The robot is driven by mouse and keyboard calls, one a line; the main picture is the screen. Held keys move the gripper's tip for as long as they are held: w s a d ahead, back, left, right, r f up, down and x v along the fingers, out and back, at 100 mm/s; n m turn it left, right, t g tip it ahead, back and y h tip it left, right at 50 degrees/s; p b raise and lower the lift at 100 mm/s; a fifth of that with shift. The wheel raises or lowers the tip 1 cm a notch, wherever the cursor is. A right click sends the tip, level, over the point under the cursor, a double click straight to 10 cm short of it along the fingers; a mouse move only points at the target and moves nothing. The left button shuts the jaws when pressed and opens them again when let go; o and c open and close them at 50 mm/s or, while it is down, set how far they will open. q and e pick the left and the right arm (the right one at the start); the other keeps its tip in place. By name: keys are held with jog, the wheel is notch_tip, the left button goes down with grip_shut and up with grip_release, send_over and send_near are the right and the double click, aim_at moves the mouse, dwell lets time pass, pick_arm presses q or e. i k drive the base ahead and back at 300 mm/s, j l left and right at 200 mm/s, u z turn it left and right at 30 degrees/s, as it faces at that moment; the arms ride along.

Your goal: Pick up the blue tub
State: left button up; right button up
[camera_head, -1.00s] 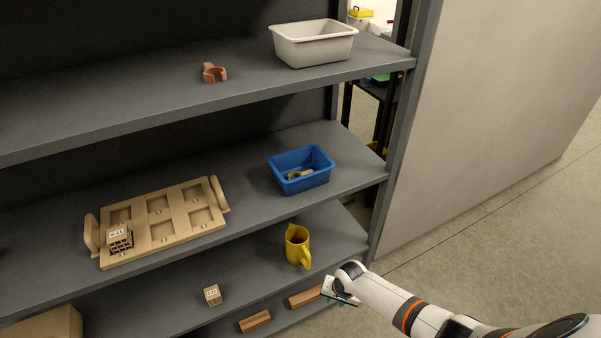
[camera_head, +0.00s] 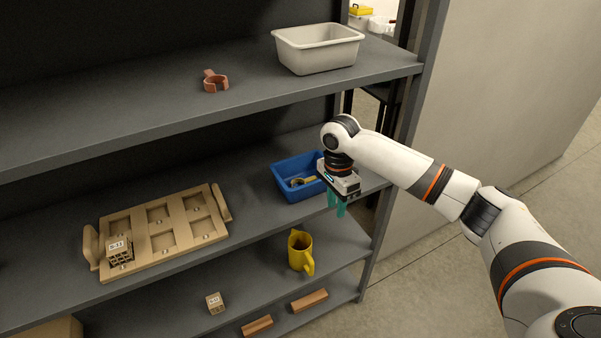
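The blue tub (camera_head: 287,187) sits on the middle shelf near its right end. A yellowish, ring-like item (camera_head: 299,182) lies inside it. My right gripper (camera_head: 337,208) points down with teal fingers, in front of the tub's right side in the picture, and covers its right part. The two fingers show a small gap between them with nothing visible in it. I cannot tell whether the gripper touches the tub. My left gripper is not in view.
A wooden tray (camera_head: 160,262) with a labelled lattice block (camera_head: 119,252) is left on the same shelf. A grey bin (camera_head: 318,50) and reddish clamp (camera_head: 215,82) are on the shelf above. A shelf post (camera_head: 409,100) is at right.

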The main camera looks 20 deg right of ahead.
aim_at(303, 165)
jog(key=i, duration=0.85)
